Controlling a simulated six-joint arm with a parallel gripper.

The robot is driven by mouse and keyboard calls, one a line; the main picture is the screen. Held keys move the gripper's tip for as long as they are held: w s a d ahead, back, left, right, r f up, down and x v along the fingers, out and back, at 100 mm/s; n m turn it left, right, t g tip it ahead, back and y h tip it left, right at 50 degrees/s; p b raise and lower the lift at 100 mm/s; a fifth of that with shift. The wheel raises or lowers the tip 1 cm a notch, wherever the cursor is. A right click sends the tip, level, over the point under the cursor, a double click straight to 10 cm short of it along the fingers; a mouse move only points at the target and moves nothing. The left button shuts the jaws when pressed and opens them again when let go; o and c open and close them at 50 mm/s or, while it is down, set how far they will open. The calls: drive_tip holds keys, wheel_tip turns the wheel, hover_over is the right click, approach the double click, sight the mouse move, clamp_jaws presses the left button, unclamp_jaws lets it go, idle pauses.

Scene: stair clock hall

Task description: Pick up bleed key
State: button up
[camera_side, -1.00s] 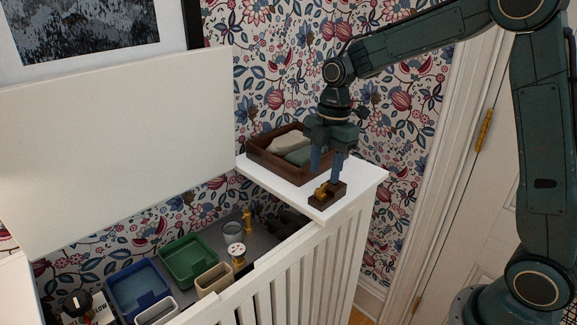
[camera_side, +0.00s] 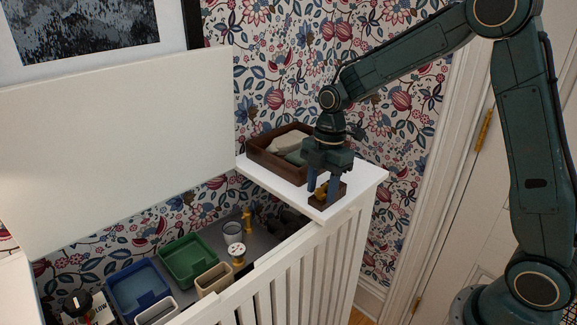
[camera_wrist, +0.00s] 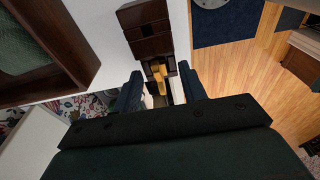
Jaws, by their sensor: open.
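The bleed key is a small brass piece (camera_side: 321,192) in a dark brown wooden holder (camera_side: 340,192) on the white shelf, near its front edge. My gripper (camera_side: 322,198) is open and low over the holder, with its blue fingers on either side of the key in the side view. In the wrist view the brass key (camera_wrist: 157,72) shows between the two fingers of my gripper (camera_wrist: 161,88), with the dark holder (camera_wrist: 148,28) extending beyond it. The near finger partly hides the key in the side view. I cannot tell whether the fingers touch it.
A brown wooden tray (camera_side: 262,159) with folded cloths stands behind my gripper on the white shelf (camera_side: 262,178).

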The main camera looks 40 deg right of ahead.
sight(321, 185)
clamp_jaws()
drive_tip(key=shift+r, duration=0.15)
wheel_tip(321, 185, up, 20)
drive_tip(key=shift+f, duration=0.2)
idle(0.8)
idle(0.7)
drive_tip(key=shift+w, duration=0.1)
